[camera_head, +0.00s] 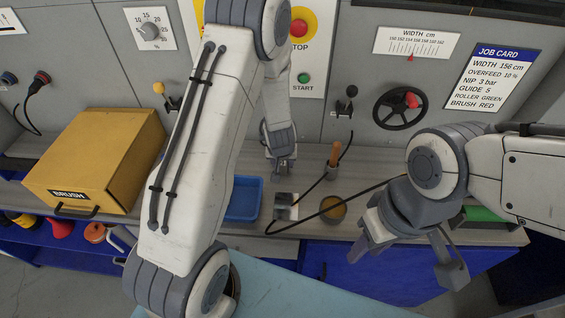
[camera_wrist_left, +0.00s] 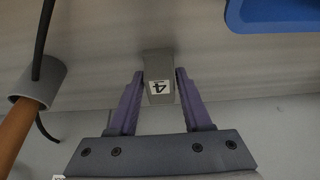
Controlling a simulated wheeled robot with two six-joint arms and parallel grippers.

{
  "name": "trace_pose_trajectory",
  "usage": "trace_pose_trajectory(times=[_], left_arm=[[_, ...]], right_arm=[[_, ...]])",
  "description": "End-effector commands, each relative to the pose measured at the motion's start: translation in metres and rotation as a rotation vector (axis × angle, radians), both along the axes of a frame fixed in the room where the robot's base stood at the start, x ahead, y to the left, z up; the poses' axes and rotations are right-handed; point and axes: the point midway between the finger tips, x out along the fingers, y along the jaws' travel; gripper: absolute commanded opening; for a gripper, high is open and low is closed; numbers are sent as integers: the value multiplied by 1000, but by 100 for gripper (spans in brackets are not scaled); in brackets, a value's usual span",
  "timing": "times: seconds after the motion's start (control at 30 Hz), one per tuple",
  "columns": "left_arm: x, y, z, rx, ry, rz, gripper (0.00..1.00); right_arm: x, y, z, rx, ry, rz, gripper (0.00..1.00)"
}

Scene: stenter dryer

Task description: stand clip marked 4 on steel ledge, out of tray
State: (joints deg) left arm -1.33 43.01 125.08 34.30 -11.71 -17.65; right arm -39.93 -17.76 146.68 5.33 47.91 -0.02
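The clip marked 4 (camera_wrist_left: 158,70) is a small grey block with a white label, seen in the left wrist view over the steel ledge (camera_wrist_left: 90,60). In the head view my left gripper (camera_head: 283,168) is low over the ledge, just right of the blue tray (camera_head: 243,200), and the clip is hard to make out. The tray also shows in the left wrist view (camera_wrist_left: 270,14); the clip is outside it. My right gripper (camera_head: 412,258) is open and empty, in front of the ledge.
A wooden-handled tool stands in a grey holder (camera_head: 331,172) right of my left gripper. A metal plate (camera_head: 286,206), a round brown-yellow dish (camera_head: 333,208) and a black cable lie nearby. A yellow BRUSH box (camera_head: 100,160) stands at left. The machine panel rises behind.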

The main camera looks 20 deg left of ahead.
Motion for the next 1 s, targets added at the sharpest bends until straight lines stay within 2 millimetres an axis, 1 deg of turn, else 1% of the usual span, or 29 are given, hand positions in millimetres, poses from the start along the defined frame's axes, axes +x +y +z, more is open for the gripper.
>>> trace_pose_trajectory(times=[0.33, 0.47, 0.57, 0.8, 0.9, 1.0], left_arm=[[0, 0, 1, 0, 1, 0, 72], [-2, -1, 10, 0, 0, 0, 72], [-7, -2, 27, 0, -2, 0, 72], [-27, -8, 79, -1, -1, 1, 72], [-34, -10, 95, -1, 0, 0, 72], [-40, -12, 107, 0, 1, 0, 72]], right_arm=[[0, 0, 1, 0, 0, 0, 38], [0, 0, 6, 0, 0, 0, 38], [0, 0, 13, 0, 0, 0, 38], [0, 0, 39, 0, 0, -2, 38], [0, 0, 48, 0, 0, -2, 38], [0, 0, 55, 0, 0, -3, 38]])
